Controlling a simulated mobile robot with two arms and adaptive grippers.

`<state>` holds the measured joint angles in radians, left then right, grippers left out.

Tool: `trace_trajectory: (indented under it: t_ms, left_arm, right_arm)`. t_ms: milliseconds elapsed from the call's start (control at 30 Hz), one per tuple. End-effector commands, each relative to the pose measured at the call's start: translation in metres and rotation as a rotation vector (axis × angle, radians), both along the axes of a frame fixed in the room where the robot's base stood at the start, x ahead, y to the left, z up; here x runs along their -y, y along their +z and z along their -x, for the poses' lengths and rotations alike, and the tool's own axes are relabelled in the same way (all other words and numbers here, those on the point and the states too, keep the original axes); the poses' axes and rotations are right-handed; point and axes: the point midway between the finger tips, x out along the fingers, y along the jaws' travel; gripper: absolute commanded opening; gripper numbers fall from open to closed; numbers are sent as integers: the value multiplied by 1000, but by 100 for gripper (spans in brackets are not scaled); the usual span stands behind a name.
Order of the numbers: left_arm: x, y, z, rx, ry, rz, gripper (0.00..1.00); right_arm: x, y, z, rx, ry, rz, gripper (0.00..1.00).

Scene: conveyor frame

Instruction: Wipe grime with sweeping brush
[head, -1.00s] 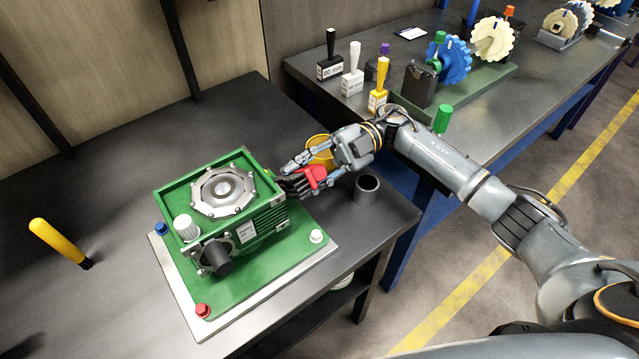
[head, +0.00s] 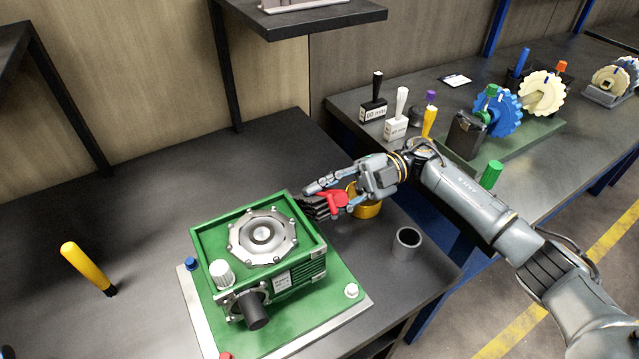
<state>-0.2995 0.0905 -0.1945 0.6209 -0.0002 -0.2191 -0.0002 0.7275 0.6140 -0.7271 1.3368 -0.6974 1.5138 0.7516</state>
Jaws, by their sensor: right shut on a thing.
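My right gripper (head: 326,199) is shut on a brush (head: 342,201) with a red body and black bristles. The bristles (head: 311,207) point left, close to the back right edge of the green gearbox-like machine (head: 314,262); I cannot tell whether they touch it. The machine has an octagonal metal cover (head: 263,236) and stands on a green and grey base plate (head: 352,310). No grime shows clearly. My left gripper is not in view.
A yellow cup (head: 367,210) sits just below the right gripper, and a dark grey cup (head: 405,245) is to its right. A yellow-handled tool (head: 84,264) with a black tip is at left. The second table (head: 345,107) holds stamps and gears. The table's back left is clear.

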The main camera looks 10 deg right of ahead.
Motion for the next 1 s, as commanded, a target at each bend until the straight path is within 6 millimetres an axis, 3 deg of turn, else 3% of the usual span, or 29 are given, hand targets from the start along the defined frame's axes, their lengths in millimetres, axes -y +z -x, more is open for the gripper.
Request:
trace_trajectory:
  t_ms: [33, 133, 367, 1000]
  left_arm:
    - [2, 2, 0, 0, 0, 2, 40]
    - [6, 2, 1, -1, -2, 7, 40]
    - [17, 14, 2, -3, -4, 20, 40]
    - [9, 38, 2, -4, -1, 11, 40]
  right_arm:
    - [4, -17, 7, -45, 2, 29, 8]
    - [6, -19, 9, -45, -1, 31, 8]
    - [13, -18, 22, -48, -3, 35, 8]
    - [26, -16, 61, -46, -2, 31, 8]
